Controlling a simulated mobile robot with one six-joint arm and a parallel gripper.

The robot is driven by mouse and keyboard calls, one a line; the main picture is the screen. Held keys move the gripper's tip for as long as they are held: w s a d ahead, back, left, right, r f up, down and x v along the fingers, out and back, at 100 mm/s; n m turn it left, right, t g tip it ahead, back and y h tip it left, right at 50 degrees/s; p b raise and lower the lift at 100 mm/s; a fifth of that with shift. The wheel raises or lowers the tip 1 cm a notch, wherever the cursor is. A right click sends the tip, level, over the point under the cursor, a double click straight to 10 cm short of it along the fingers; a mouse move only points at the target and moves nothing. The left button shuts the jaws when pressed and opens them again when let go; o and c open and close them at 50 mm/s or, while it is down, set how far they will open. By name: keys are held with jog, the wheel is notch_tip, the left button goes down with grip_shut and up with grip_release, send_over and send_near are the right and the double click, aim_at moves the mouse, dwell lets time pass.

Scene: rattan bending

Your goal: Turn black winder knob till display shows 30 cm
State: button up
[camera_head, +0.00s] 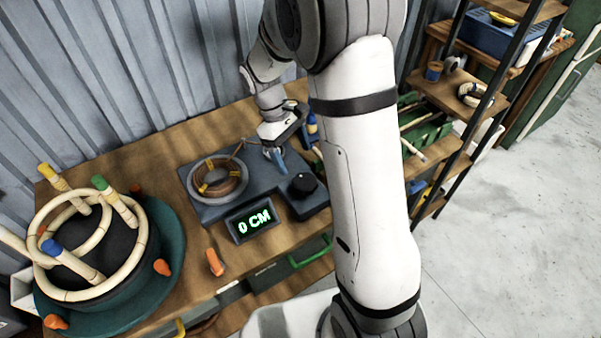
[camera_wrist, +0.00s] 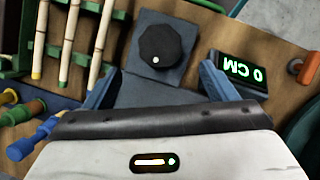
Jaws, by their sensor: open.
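The black winder knob (camera_head: 303,185) sits on the right part of the dark winder base (camera_head: 215,209). In the wrist view the knob (camera_wrist: 160,45) is many-sided with a white dot near its lower edge, ahead of the fingers. The display (camera_head: 250,222) reads 0 CM in green; it also shows upside down in the wrist view (camera_wrist: 247,73). My gripper (camera_head: 277,155) is above the back of the base, behind the knob and apart from it. Its blue fingers (camera_wrist: 160,87) are spread wide with nothing between them.
A rattan coil (camera_head: 218,178) lies in the winder's round tray. A bending jig (camera_head: 95,245) with rattan rings stands at left. An orange-handled tool (camera_head: 214,262) lies on the bench front. Rattan poles (camera_wrist: 82,42) in a green rack lie beside the base.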

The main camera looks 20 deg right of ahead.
aim_at(304, 181)
jog(key=x, duration=0.8)
jog(key=shift+p, duration=0.35)
jog(key=c, duration=1)
jog(key=shift+w+m, duration=0.1)
jog(key=shift+m, duration=0.2)
